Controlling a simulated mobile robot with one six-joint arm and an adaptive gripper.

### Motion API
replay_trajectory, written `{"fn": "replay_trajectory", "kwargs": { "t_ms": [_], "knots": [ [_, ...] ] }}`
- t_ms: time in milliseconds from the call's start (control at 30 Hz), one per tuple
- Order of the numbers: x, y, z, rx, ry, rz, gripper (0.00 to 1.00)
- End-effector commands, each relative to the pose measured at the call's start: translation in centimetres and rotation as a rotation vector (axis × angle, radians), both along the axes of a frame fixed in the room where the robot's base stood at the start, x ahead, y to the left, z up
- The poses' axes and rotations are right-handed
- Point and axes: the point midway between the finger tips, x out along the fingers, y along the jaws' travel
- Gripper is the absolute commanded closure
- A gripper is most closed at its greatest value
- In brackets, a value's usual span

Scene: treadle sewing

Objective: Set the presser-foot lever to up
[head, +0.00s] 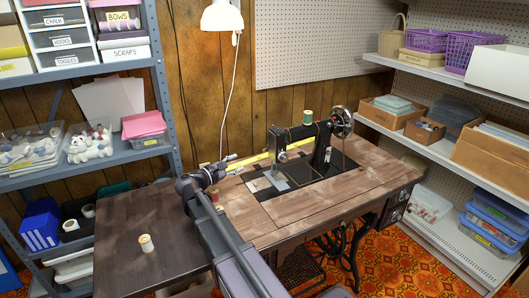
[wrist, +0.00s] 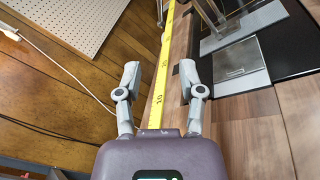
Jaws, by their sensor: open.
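The black sewing machine (head: 308,137) stands on the wooden treadle table, with a handwheel (head: 341,121) at its right end and a green thread spool (head: 308,116) on top. The presser-foot lever is too small to make out, so I cannot tell its position. In the wrist view, part of the machine's metal plate (wrist: 240,62) shows at the upper right. My gripper (wrist: 160,75) is open and empty, its two fingers apart above a yellow measuring tape (wrist: 157,100). In the head view, my gripper (head: 224,167) is left of the machine's needle end, apart from it.
The table's wooden top (head: 300,205) is mostly clear in front of the machine. A thread spool (head: 146,243) stands on the left leaf, and another spool is beside my arm. A lamp (head: 222,16) hangs above. Shelves stand on both sides, and a pegboard (wrist: 68,22) is on the back wall.

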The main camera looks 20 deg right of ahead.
Motion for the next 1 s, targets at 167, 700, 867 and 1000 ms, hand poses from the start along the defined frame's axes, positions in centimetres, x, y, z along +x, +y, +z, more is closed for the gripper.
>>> {"fn": "replay_trajectory", "kwargs": {
  "t_ms": [167, 700, 867, 1000],
  "knots": [
    [0.0, -0.1, 0.0, 0.002, -0.001, 0.0, 0.5],
    [1.5, -4.9, 0.0, 0.002, 0.0, -0.002, 0.5],
    [2.2, -7.1, 0.0, 0.002, 0.0, -0.002, 0.5],
    [2.8, -9.1, 0.0, 0.002, 0.0, -0.002, 0.5]
  ]
}}
